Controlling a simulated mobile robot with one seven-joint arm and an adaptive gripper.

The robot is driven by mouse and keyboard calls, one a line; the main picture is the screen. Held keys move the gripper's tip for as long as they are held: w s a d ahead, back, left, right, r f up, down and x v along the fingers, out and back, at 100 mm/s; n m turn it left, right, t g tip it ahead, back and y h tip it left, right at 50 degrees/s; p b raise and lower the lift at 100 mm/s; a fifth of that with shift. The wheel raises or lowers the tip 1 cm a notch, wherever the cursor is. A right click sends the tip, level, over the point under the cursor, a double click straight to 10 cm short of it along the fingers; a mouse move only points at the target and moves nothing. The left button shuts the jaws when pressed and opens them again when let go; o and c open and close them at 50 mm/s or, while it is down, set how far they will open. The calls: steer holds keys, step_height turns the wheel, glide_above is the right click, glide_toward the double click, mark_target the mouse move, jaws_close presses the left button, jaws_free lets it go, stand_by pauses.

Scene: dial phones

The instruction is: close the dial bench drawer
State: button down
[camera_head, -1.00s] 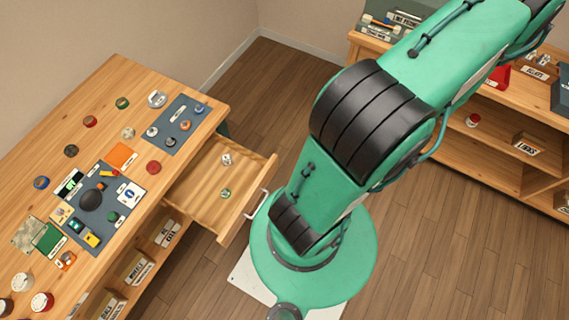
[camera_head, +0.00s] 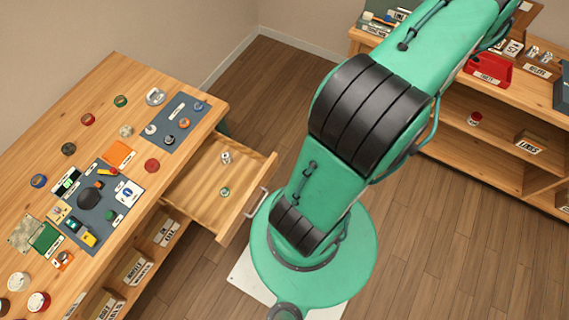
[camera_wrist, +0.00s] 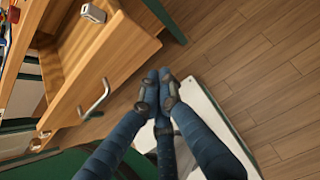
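The dial bench drawer (camera_head: 203,199) stands pulled out from the right side of the wooden bench (camera_head: 112,83). Its front bears a pale bar handle (camera_head: 256,204). Two small items lie inside, a silver-and-white one (camera_head: 225,158) and a green one (camera_head: 225,191). In the wrist view the drawer front (camera_wrist: 118,58) and its handle (camera_wrist: 94,100) are at the left. My gripper (camera_wrist: 159,76) has dark blue fingers with their tips together, nothing seen between them. It appears just right of the handle, in front of the drawer; contact is not clear. The head view does not show my gripper.
Dial parts, cards and dark mats (camera_head: 176,124) cover the bench top. Labelled boxes (camera_head: 133,268) sit on shelves below. A wooden shelf unit (camera_head: 490,155) with a red tray (camera_head: 488,69) stands at the back right. Wooden floor (camera_head: 440,250) is clear right of my base.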

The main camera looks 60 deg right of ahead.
mark_target(277, 165)
steer(key=shift+w+f+b, duration=0.3)
steer(key=shift+w+f, duration=0.25)
steer(key=shift+w, duration=0.7)
steer(key=shift+w+f+b, duration=0.3)
steer(key=shift+w+f, duration=0.3)
steer(key=shift+w, duration=0.6)
steer(key=shift+w+f+b, duration=0.3)
steer(key=shift+w+f, duration=0.25)
steer(key=shift+w, duration=0.7)
steer(key=shift+w, duration=0.15)
steer(key=w+b, duration=0.4)
steer(key=w, duration=2.5)
steer(key=shift+w+b, duration=0.25)
steer(key=shift+b, duration=0.1)
steer(key=shift+r, duration=0.1)
steer(key=shift+d, duration=0.1)
